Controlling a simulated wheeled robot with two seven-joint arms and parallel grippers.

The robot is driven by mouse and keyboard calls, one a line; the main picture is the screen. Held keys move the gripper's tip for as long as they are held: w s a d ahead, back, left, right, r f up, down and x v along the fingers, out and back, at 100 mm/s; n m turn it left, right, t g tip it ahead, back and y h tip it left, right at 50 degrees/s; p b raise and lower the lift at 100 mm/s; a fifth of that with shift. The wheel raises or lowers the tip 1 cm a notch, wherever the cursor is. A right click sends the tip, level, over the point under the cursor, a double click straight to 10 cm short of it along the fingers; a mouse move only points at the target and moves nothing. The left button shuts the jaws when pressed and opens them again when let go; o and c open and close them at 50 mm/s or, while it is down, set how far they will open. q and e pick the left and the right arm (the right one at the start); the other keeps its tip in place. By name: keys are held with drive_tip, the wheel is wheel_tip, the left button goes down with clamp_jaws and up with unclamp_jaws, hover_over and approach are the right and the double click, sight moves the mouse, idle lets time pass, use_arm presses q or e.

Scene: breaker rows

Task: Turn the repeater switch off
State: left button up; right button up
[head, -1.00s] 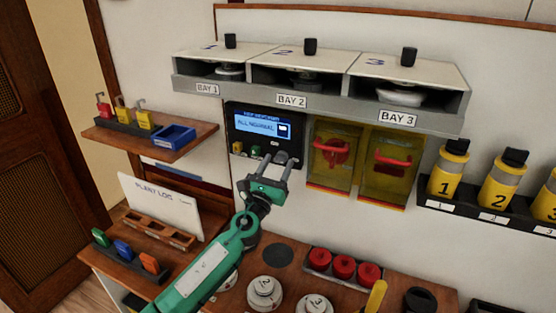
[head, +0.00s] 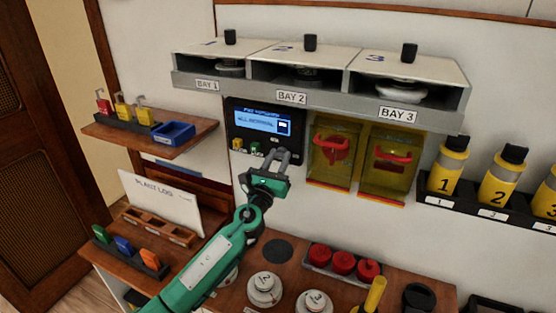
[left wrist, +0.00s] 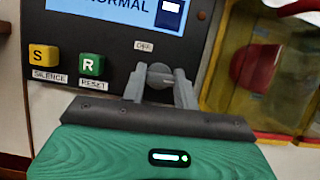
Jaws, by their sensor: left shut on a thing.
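The black repeater panel (head: 262,140) hangs on the wall below bay 1 and bay 2, with a lit blue screen (head: 263,121). In the left wrist view its screen (left wrist: 120,8) shows "NORMAL". The small grey switch (left wrist: 160,76) is at the panel's lower right, under a small white label that I cannot read surely. My left gripper (head: 284,156) is at that corner. In the left wrist view the two fingers (left wrist: 160,84) stand on either side of the switch and are shut on it. The fingers partly hide it. My right gripper is not in view.
A yellow silence button (left wrist: 43,56) and a green reset button (left wrist: 92,65) sit left of the switch. Yellow see-through covers over red handles (head: 333,150) hang close on the right. The bay shelf (head: 320,105) juts out above. A wooden counter (head: 235,295) lies below.

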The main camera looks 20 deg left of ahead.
use_arm(q)
drive_tip(key=n+y, duration=0.2)
drive_tip(key=n, duration=0.2)
drive_tip(key=n+y, duration=0.2)
drive_tip(key=n, duration=0.2)
drive_tip(key=shift+d, duration=0.1)
drive_tip(key=n+g+y, duration=0.1)
drive_tip(key=n, duration=0.2)
drive_tip(key=n+y, duration=0.1)
drive_tip(key=n, duration=0.2)
drive_tip(key=shift+r+g+p, duration=0.1)
drive_tip(key=shift+g+p, duration=0.2)
drive_tip(key=shift+g, duration=0.1)
drive_tip(key=n+g+p, duration=0.1)
drive_tip(key=n, duration=0.1)
drive_tip(key=n+y, duration=0.1)
drive_tip(key=n, duration=0.1)
drive_tip(key=shift+r+n+g+p, duration=0.1)
drive_tip(key=shift+n+g+p, duration=0.25)
drive_tip(key=shift+n+g, duration=0.05)
drive_tip(key=shift+n+g+p, duration=0.6)
drive_tip(key=shift+n+p, duration=0.2)
drive_tip(key=shift+n, duration=0.7)
drive_tip(key=o, duration=1)
drive_tip(key=shift+c, duration=0.2)
